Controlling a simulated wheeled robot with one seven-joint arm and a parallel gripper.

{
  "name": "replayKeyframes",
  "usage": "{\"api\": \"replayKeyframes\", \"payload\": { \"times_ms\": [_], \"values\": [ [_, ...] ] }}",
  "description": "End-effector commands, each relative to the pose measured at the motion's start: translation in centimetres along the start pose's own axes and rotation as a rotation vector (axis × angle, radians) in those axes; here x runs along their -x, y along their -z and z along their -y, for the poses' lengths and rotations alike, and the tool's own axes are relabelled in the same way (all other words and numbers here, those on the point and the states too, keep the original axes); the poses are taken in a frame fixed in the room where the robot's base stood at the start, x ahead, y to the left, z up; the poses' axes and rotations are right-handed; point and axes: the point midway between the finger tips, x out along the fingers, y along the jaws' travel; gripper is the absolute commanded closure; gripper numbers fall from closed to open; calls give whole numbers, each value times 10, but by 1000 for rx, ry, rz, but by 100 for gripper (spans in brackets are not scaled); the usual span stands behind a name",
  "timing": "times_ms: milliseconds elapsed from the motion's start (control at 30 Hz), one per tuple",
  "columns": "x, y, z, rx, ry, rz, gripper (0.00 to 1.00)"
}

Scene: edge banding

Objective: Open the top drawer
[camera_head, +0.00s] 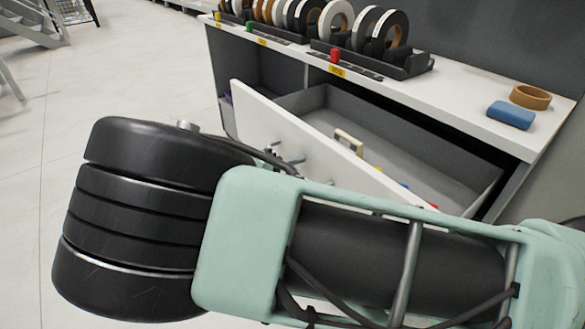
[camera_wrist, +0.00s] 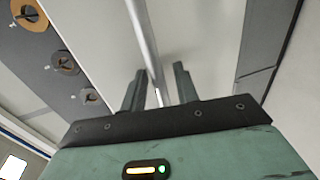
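The top drawer is pulled out from the white-topped cabinet, with its white front panel (camera_head: 262,122) well forward and its grey interior (camera_head: 400,145) exposed. In the wrist view a round metal handle bar (camera_wrist: 146,42) runs down between the two dark fingers of my gripper (camera_wrist: 158,72). The fingers stand apart on either side of the bar, with a visible gap on the right side. In the head view my arm hides most of the gripper and the lower part of the drawer front; the handle (camera_head: 290,157) shows only partly.
A small pale item (camera_head: 348,141) and some coloured things lie in the drawer. On the cabinet top are a rack of banding rolls (camera_head: 335,22), a blue block (camera_head: 510,114) and a tan roll (camera_head: 530,97). Open floor (camera_head: 120,70) lies to the left.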

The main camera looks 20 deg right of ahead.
Motion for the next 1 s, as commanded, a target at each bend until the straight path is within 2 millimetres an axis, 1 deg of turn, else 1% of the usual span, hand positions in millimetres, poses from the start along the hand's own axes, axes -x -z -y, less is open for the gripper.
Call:
{"api": "replayKeyframes", "payload": {
  "times_ms": [133,267,367,700,800,900,1000],
  "values": [
    [4,0,0,0,0,-1,70],
    [21,0,0,-1,1,-3,70],
    [42,1,0,-2,1,-4,70],
    [122,0,0,0,2,-4,70],
    [141,1,0,-1,1,-3,70],
    [157,0,1,-1,1,-3,70],
    [167,0,1,0,1,-2,70]
  ]
}}
